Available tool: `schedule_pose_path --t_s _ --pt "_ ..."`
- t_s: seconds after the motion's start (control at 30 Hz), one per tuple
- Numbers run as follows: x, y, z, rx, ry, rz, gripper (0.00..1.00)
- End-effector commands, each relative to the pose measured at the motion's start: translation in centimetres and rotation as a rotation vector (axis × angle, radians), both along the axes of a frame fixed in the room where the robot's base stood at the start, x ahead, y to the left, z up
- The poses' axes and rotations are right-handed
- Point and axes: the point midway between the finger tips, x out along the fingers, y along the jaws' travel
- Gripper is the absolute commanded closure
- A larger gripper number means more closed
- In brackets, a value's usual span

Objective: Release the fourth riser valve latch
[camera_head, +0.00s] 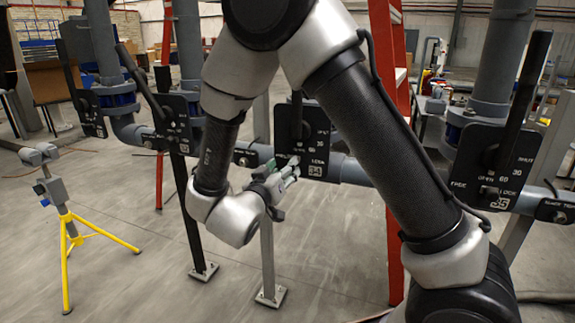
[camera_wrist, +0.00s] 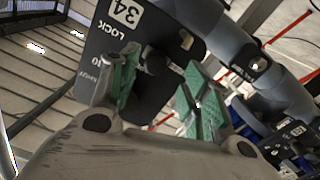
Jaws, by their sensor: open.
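The valve plate marked 34 (camera_head: 316,140) is black with white lettering and stands on the grey pipe mid-picture in the head view. Its black lever (camera_head: 297,112) is upright. In the wrist view the plate (camera_wrist: 125,45) fills the upper middle, with "34" and "LOCK" turned sideways. A small dark knob (camera_wrist: 155,62), apparently the latch, sticks out near the LOCK mark. My gripper (camera_wrist: 163,92) is open, its green-padded fingers on either side of the knob's line; contact cannot be told. In the head view my gripper (camera_head: 283,176) is at the plate's lower left, partly covering it.
Another plate, marked 35 (camera_head: 492,172), with a tilted black lever (camera_head: 524,95), stands at right. Two more valve plates (camera_head: 174,122) (camera_head: 88,112) stand left. A red ladder (camera_head: 396,220) rises behind my arm. A yellow tripod (camera_head: 66,240) stands left on open floor.

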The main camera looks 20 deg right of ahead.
Motion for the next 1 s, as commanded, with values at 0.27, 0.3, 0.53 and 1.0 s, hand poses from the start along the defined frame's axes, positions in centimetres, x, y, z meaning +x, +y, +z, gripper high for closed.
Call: schedule_pose_path --t_s 0.27,0.3,0.53,1.0 --pt "-4.6 3.5 0.0 0.0 -0.002 0.003 0.53" --pt "-5.1 3.8 0.0 0.0 -0.002 0.002 0.53" --pt "-6.1 4.5 0.0 0.001 -0.001 0.0 0.53" --pt "-4.2 7.6 -5.2 0.212 0.127 0.153 0.53"
